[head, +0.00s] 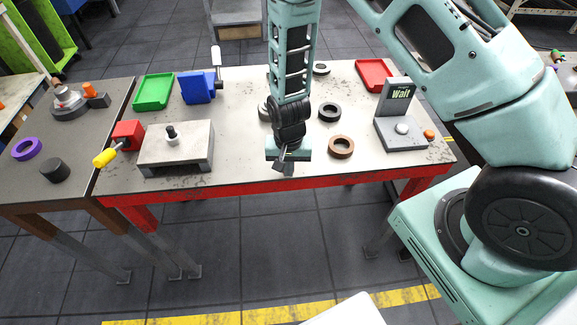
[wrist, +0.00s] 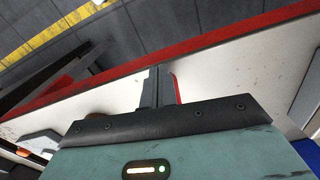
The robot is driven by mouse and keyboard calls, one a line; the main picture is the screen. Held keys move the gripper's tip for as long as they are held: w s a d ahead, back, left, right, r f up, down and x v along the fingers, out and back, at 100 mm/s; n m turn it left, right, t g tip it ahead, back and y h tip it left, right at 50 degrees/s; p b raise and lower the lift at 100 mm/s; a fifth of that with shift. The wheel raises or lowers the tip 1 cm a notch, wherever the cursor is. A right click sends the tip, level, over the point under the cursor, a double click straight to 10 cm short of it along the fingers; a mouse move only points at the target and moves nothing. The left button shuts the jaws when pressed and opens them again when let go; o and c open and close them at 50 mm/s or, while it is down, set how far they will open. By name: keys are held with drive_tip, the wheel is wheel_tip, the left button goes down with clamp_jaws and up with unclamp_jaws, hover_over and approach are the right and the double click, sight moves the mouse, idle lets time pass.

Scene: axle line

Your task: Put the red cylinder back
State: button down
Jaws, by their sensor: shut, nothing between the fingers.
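I cannot make out a red cylinder for sure in either view. My gripper (head: 284,164) points down over the front edge of the red-framed table (head: 235,120), near its middle. Its fingers (wrist: 157,85) are together in the wrist view, with nothing between them. A thin red strip (wrist: 177,88) shows right beside the fingers in the wrist view; most of it is hidden and I cannot tell what it is. A red block (head: 128,134) with a yellow handle sits at the table's left.
A grey stand (head: 176,148) with a dark knob, a green tray (head: 153,92), a blue bin (head: 197,88) and a red tray (head: 374,74) are on the table. Black (head: 329,112) and brown rings (head: 341,147) lie right of my gripper, near the "Wait" device (head: 400,118).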

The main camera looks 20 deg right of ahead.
drive_tip(key=w+d, duration=0.1)
drive_tip(key=w, duration=0.1)
drive_tip(key=w+d+b, duration=0.1)
drive_tip(key=w, duration=0.1)
drive_tip(key=w+d+b, duration=0.1)
drive_tip(key=w, duration=0.1)
drive_tip(key=shift+w+d, duration=0.1)
drive_tip(key=shift+w, duration=0.25)
drive_tip(key=shift+s, duration=0.15)
